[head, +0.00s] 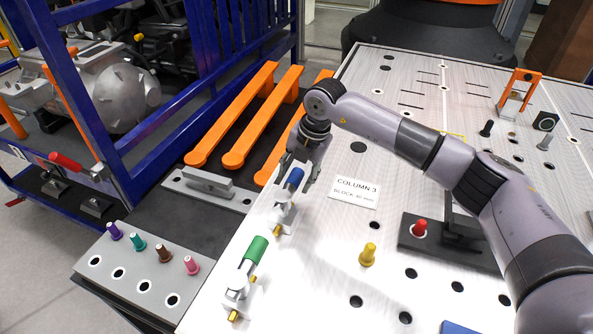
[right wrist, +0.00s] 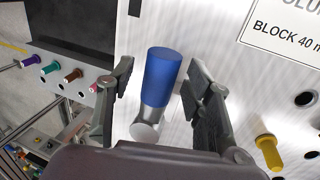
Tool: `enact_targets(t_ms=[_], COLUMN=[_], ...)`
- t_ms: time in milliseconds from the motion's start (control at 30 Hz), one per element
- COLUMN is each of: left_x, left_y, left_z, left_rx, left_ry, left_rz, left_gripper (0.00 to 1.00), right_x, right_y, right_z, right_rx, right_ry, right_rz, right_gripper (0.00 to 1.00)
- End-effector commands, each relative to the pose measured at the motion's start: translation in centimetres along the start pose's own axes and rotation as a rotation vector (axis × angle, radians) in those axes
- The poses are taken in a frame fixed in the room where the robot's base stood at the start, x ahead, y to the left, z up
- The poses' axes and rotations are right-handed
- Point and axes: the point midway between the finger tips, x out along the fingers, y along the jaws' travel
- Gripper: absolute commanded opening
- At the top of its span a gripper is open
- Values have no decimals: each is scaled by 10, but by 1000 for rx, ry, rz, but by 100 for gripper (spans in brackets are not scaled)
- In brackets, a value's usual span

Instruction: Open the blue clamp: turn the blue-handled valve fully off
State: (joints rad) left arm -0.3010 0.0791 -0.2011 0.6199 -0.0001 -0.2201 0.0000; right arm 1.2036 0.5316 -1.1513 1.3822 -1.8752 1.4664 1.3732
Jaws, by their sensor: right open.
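The blue-handled valve (head: 293,181) stands near the left edge of the metal table, its blue grip tilted up above a grey-white body with a brass fitting. In the right wrist view the blue handle (right wrist: 162,78) lies between the two fingers. My right gripper (head: 299,172) is open around the blue handle, with a gap visible on both sides in the wrist view. The lower part of the valve is partly hidden by my gripper there. My left gripper is not in view.
A green-handled valve (head: 255,252) stands nearer, on the same table edge. A yellow peg (head: 368,254) and a "COLUMN 3" label (head: 352,192) are to the right. Orange bars (head: 235,120) and a blue frame (head: 210,60) lie to the left. A grey rack (head: 140,275) holds coloured pegs.

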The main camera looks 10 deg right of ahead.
Motion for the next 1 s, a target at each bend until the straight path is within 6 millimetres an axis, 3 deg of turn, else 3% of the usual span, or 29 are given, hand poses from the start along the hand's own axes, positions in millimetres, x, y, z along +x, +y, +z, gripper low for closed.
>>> enact_targets(t_ms=[233, 900, 1000], left_x=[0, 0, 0], left_y=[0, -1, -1], left_z=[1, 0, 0], left_rx=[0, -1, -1], left_ry=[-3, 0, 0], left_rz=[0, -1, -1], left_gripper=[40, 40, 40], right_x=[1, 0, 0], right_y=[0, 0, 0], right_z=[0, 0, 0], right_rx=[0, 0, 0], right_ry=[0, 0, 0], right_rz=[0, 1, 1], right_gripper=[46, 1, 0])
